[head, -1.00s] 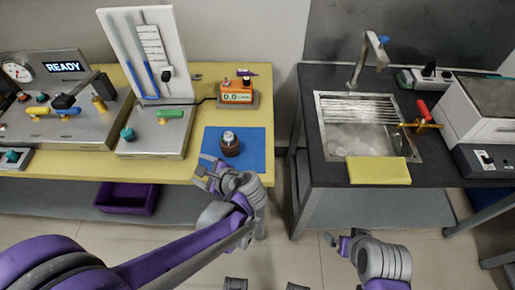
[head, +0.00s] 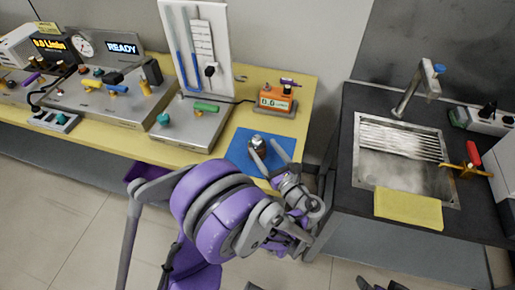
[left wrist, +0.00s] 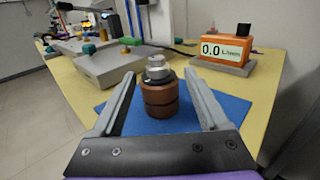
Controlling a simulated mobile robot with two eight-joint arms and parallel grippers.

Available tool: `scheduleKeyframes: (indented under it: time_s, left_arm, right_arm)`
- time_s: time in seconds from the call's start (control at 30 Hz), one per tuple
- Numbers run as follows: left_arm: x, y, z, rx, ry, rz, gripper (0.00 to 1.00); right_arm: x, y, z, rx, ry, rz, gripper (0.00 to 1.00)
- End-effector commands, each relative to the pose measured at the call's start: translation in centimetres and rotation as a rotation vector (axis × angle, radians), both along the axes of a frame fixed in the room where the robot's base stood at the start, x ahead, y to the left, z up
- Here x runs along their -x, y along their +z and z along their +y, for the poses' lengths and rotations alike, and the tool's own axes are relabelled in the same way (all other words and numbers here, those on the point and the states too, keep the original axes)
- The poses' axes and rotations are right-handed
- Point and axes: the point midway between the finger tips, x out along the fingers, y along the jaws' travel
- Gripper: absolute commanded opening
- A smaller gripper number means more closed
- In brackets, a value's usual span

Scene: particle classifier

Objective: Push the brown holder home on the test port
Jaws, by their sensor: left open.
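The brown holder (head: 257,151) is a short, ringed brown cylinder with a silver metal top. It stands upright on the blue mat (head: 240,147) at the yellow table's right end. My left gripper (head: 268,145) is open and reaches in from the front, with its fingers around the holder. In the left wrist view the holder (left wrist: 160,98) stands between the two spread fingers (left wrist: 160,76), with a gap on each side. I cannot make out a separate test port. Only small grey parts of my right gripper (head: 376,285) show at the bottom edge.
Behind the mat stands an orange flow meter (head: 276,101) reading 0.0; it also shows in the left wrist view (left wrist: 222,45). A grey box with a tube panel (head: 195,122) is to the left. A sink counter (head: 345,150) stands right, across a gap.

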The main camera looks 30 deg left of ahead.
Motion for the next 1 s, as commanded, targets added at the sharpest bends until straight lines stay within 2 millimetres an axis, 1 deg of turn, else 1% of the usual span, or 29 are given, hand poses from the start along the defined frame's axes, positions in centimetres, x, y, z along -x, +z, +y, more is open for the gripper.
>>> scheduleKeyframes:
  time_s: [0.2,0.3,0.4,0.6,0.67,0.7,0.87,1.0]
  left_arm:
    - [-1.3,0.4,3.0,0.001,0.005,-0.001,0.77]
    - [-2.0,0.3,3.9,0.001,0.003,-0.001,0.77]
    - [-2.3,0.3,4.3,0.001,0.001,-0.001,0.77]
    - [-2.3,0.2,4.3,0.002,0.0,-0.001,0.77]
    - [-2.3,0.2,4.3,0.001,0.0,0.0,0.68]
    - [-2.3,0.2,4.3,0.001,0.0,0.0,0.61]
    - [-2.3,0.2,4.3,0.001,0.0,0.0,0.32]
    - [-2.3,0.2,4.3,0.001,0.0,0.0,0.07]
  right_arm:
    - [-0.1,0.6,0.0,0.0,0.0,-0.002,1.0]
    - [-0.1,0.6,0.0,0.0,0.0,-0.002,1.0]
    - [-0.1,0.7,0.0,0.0,0.0,-0.002,1.0]
    - [-0.1,0.6,0.0,0.0,0.0,-0.002,1.0]
    - [-0.1,0.6,0.0,0.0,0.0,-0.002,1.0]
    - [-0.1,0.6,0.0,0.0,0.0,-0.002,1.0]
    - [-0.1,0.6,0.0,0.0,0.0,-0.002,1.0]
    - [-0.1,0.6,0.0,0.0,0.0,-0.002,1.0]
